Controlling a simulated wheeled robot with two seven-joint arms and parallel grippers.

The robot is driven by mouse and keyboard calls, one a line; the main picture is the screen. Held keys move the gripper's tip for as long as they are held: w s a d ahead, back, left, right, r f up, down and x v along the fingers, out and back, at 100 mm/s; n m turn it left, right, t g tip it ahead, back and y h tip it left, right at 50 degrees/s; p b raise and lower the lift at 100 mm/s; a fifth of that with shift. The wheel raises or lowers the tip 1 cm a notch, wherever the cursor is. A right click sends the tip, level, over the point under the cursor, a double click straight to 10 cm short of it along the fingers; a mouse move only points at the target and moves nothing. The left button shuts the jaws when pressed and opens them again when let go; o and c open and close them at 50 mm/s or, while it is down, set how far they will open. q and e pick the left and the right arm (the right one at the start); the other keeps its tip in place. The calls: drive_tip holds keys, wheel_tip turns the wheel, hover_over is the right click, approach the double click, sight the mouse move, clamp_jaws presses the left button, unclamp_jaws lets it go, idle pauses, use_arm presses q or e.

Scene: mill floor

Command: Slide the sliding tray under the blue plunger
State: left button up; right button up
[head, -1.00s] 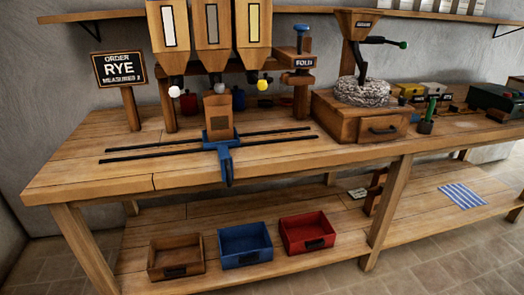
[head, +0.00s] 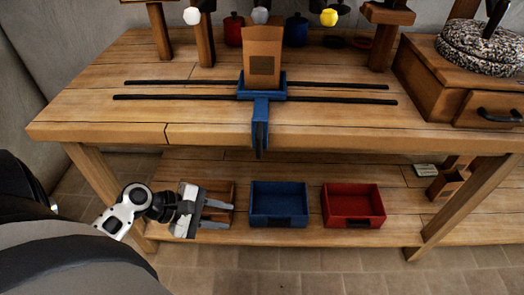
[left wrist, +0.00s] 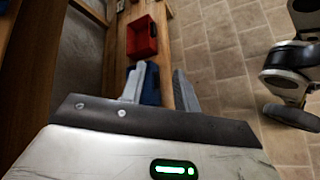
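The sliding tray (head: 246,93) is a blue carriage on two black rails on the bench top, with a blue handle (head: 260,130) hanging over the front edge. A brown paper bag (head: 262,50) stands upright on it, below the grey-tipped middle spout (head: 260,16). The blue plunger is out of the current head view; earlier it showed by the FOLD sign, right of the spouts. My left gripper (head: 228,214) is open and empty, low and left of the handle, in front of the lower shelf; its spread fingers also show in the left wrist view (left wrist: 160,88). My right gripper is not in view.
On the lower shelf sit a wooden box (head: 222,189) partly behind my left gripper, a blue box (head: 279,203) and a red box (head: 353,205). A white-tipped spout (head: 192,16) and yellow-tipped spout (head: 329,17) flank the middle one. The rails look clear on both sides.

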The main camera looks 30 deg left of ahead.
use_arm(q)
drive_tip(key=w+a+r+n+t+h, duration=0.1)
drive_tip(key=a+r+n+t+h, duration=0.15)
drive_tip(key=a+r+n, duration=0.35)
drive_tip(key=n+t+h+b, duration=0.1)
drive_tip(key=n+t+h, duration=0.1)
drive_tip(key=h, duration=0.1)
approach(259, 153)
drive_tip(key=shift+g, duration=0.25)
drive_tip(key=x, duration=0.3)
drive_tip(key=r+x, duration=0.1)
drive_tip(key=x, duration=0.6)
drive_tip(key=shift+w+a+r, duration=0.2)
drive_tip(key=shift+w+a, duration=0.05)
drive_tip(key=shift+w, duration=0.15)
drive_tip(key=shift+c, duration=0.3)
clamp_jaws()
